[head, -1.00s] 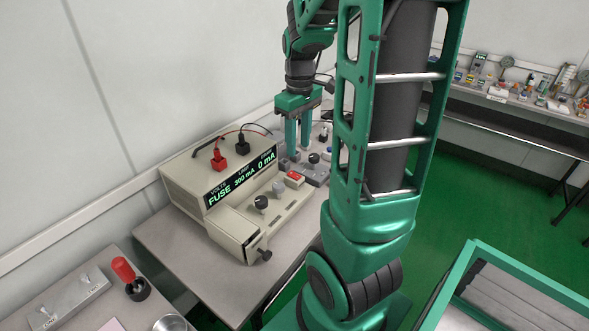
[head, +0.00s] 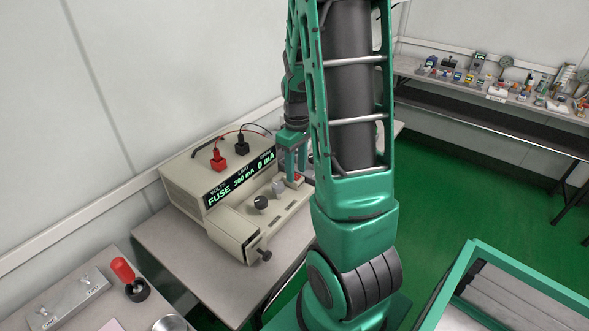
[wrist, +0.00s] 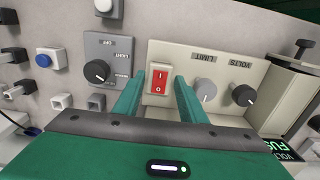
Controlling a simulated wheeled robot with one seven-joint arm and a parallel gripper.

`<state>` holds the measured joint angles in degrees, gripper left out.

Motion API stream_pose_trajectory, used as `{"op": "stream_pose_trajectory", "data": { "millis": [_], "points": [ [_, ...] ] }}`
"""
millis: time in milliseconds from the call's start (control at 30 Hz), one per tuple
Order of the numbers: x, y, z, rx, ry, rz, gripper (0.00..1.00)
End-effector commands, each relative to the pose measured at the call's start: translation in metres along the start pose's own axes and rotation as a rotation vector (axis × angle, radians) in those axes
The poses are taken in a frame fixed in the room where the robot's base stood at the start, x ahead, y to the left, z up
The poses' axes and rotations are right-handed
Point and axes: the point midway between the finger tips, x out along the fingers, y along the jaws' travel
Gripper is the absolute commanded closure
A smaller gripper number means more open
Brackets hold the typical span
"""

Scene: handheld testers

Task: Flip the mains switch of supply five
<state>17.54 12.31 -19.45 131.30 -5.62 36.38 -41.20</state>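The supply (head: 238,222) is a beige box on the bench with a green display reading FUSE, 300 mA and 0 mA. Its red mains rocker switch (wrist: 159,81) sits at the end of the sloping panel, beside the LIMIT knob (wrist: 204,90) and the VOLTS knob (wrist: 243,95). My gripper (wrist: 158,84) is open, its two green fingers apart with the red switch between them in the wrist view. In the head view my gripper (head: 291,179) is over that end of the panel and partly covers the switch. I cannot tell whether the fingertips touch the panel.
A grey unit with a black knob (wrist: 97,72) stands close beside the supply, with a blue button (wrist: 43,60) nearby. Red and black plugs (head: 218,160) stand on top of the supply. A red-handled joystick (head: 127,275) is on the nearer bench.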

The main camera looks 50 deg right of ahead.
Motion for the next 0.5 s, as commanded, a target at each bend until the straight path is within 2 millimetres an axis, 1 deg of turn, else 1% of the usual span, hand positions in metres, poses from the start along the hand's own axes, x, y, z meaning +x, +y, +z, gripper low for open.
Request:
{"op": "stream_pose_trajectory", "data": {
  "millis": [100, 333, 367, 400, 467, 500],
  "points": [
    [0.0039, 0.0002, 0.0, 0.0, 0.0, 0.001, 0.62],
    [0.004, 0.0001, -0.0001, 0.0, 0.001, 0.001, 0.62],
    [0.004, 0.0, -0.0001, 0.0, 0.001, 0.001, 0.67],
    [0.004, 0.0, -0.0001, 0.0, 0.001, 0.001, 0.77],
    [0.0039, 0.0, -0.0001, 0.0, 0.001, 0.001, 0.91],
    [0.0039, 0.0, -0.0001, 0.0, 0.001, 0.001, 1.0]
  ]
}}
